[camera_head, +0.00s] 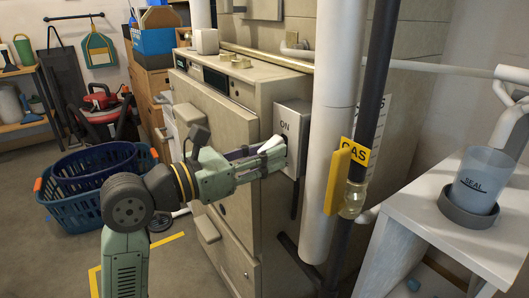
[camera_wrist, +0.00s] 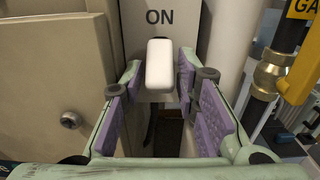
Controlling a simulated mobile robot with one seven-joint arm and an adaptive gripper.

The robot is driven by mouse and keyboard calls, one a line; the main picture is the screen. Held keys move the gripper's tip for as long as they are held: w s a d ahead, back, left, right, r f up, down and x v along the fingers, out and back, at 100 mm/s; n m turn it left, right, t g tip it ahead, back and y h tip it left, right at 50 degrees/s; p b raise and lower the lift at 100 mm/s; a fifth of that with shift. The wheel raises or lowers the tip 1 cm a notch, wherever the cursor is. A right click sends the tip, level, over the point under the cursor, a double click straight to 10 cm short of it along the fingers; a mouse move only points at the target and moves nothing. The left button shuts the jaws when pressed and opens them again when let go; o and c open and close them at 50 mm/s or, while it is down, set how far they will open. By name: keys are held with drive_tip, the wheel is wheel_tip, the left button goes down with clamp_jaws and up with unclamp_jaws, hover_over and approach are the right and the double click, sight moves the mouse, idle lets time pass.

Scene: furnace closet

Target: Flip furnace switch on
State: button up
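The furnace switch is a white lever (camera_wrist: 160,62) on a pale grey box (camera_head: 293,125) marked ON, fixed to the side of the beige furnace (camera_head: 255,95). In the head view the lever (camera_head: 270,144) sticks out from the box toward my gripper (camera_head: 274,160). In the wrist view my gripper (camera_wrist: 161,72) is open, with its purple-padded fingers spread to either side of the lever below the ON label. A gap shows beside the lever; I cannot tell whether either finger touches it. The lever's base is partly hidden.
A white vertical pipe (camera_head: 334,110) and a dark gas pipe with a yellow GAS tag (camera_head: 347,163) stand just right of the box. A white table (camera_head: 440,205) with a cup marked SEAL (camera_head: 481,180) is at the right. Blue baskets (camera_head: 72,205) sit on the floor at left.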

sight(271, 142)
drive_tip(key=shift+c, duration=0.3)
clamp_jaws()
drive_tip(key=shift+r, duration=0.1)
drive_tip(key=shift+a+r+g+y+p, duration=0.15)
drive_tip(key=shift+r+g+y+p, duration=0.45)
drive_tip(key=shift+y+p, duration=0.35)
drive_tip(key=g+y+p, duration=0.1)
drive_tip(key=r+g+y+p, duration=0.1)
drive_tip(key=y, duration=0.1)
drive_tip(key=shift+s+a+r, duration=0.15)
drive_tip(key=shift+r, duration=0.05)
drive_tip(key=r+g+y+p, duration=0.1)
drive_tip(key=y+p, duration=0.2)
drive_tip(key=shift+r+g, duration=0.2)
drive_tip(key=shift+g, duration=0.2)
drive_tip(key=shift+d+r+g+y+p, duration=0.2)
drive_tip(key=shift+g+y+p, duration=0.2)
drive_tip(key=shift+y+p, duration=0.2)
drive_tip(key=shift+d+r+g+y+p, duration=0.1)
drive_tip(key=shift+r+g+y+p, duration=0.05)
drive_tip(key=shift+g+y+p, duration=0.4)
